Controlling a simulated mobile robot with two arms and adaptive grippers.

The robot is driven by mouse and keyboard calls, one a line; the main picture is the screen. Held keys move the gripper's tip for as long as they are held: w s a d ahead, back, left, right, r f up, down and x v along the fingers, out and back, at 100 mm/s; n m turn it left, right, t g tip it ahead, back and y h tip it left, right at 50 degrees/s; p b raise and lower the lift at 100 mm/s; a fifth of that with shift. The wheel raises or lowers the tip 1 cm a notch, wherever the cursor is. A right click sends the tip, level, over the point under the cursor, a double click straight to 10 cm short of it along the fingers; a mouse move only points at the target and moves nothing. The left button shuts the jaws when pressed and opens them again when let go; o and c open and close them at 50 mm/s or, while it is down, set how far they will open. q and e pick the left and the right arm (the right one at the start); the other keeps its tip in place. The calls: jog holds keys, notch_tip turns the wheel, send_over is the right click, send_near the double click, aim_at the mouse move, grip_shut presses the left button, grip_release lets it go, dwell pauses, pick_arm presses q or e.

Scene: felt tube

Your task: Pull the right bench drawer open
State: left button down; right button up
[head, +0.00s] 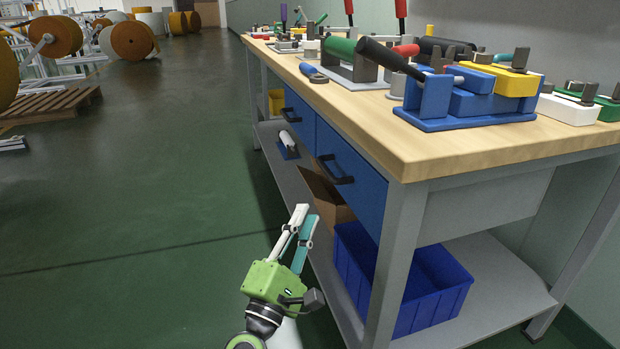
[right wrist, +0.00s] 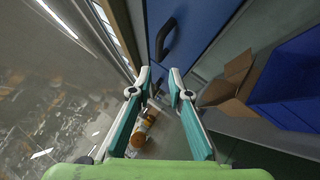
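The right bench drawer (head: 352,188) is the nearer blue drawer front under the worktop in the head view. It looks shut, flush with the bench frame. Its dark bar handle (head: 335,170) is on the front. In the right wrist view, the drawer front (right wrist: 205,22) is at the top and the handle (right wrist: 166,38) lies beyond the fingertips. My right gripper (head: 305,220) is below and in front of the drawer, apart from the handle. Its fingers (right wrist: 160,76) are open with nothing between them. My left gripper is not in view.
A second blue drawer (head: 299,119) is farther along the bench. An open cardboard box (head: 326,193) and a blue bin (head: 425,285) stand on the lower shelf. Tools cover the wooden worktop (head: 400,135).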

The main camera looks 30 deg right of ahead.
aim_at(326, 167)
jog(key=x, duration=1.3)
jog(key=shift+w+d+r+b, duration=0.15)
jog(key=shift+d+r+b, duration=0.1)
jog(key=shift+b, duration=0.15)
jog(key=shift+c, duration=0.4)
grip_shut()
